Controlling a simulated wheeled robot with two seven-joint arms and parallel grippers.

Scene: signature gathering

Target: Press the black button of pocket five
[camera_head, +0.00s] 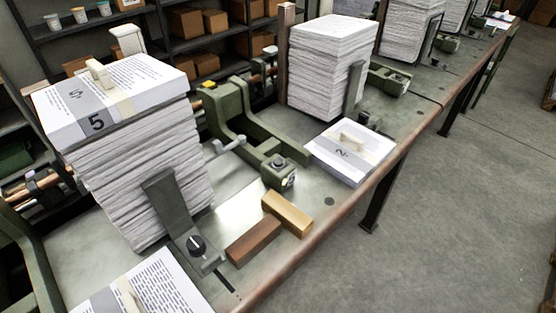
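A tall paper stack (135,165) stands at the left, topped by a bundle marked 5 (110,95). A green upright bracket (165,208) leans against the front of the stack. At the bracket's foot, near the table's front edge, is a round black button or knob (196,243) with a light mark on it. A second dark knob (278,161) sits on a green machine block to the right; which pocket it belongs to is unclear. Neither of my grippers shows, and nothing touches the black knob.
A dark brown block (254,240) and a tan block (288,214) lie right of the knob. A bundle marked 2 (350,150) lies farther right, before another paper stack (325,70). A loose bundle (150,290) is at the bottom left. Clear floor (450,200) lies right.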

